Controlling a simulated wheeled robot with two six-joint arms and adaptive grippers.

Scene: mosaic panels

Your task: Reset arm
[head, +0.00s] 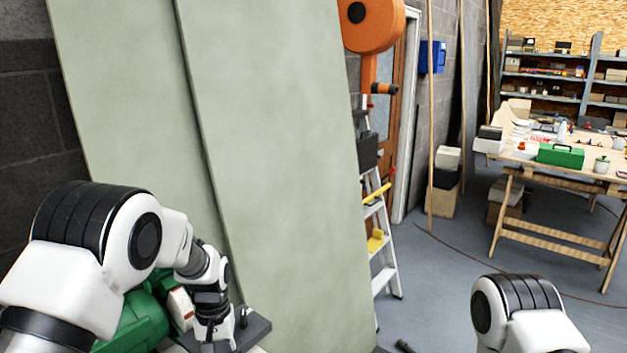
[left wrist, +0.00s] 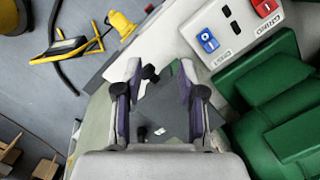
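My left arm comes in from the left in the head view, and its gripper (head: 212,335) points down over a grey ledge by the green machine. In the left wrist view, the left gripper (left wrist: 160,76) is open, its two fingers spread apart. Nothing is held between them; a dark grey surface (left wrist: 163,112) with a small white mark lies below. My right arm (head: 520,315) shows only as a bent link at the lower right of the head view; its gripper is out of frame.
A green machine (head: 138,322) stands close beside the left gripper; its white control box (left wrist: 232,35) has blue and red switches. Tall pale-green panels (head: 275,150) lean behind. A stepladder (head: 384,255), an orange machine (head: 373,22) and a wooden workbench (head: 545,170) stand farther right. Open floor lies between.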

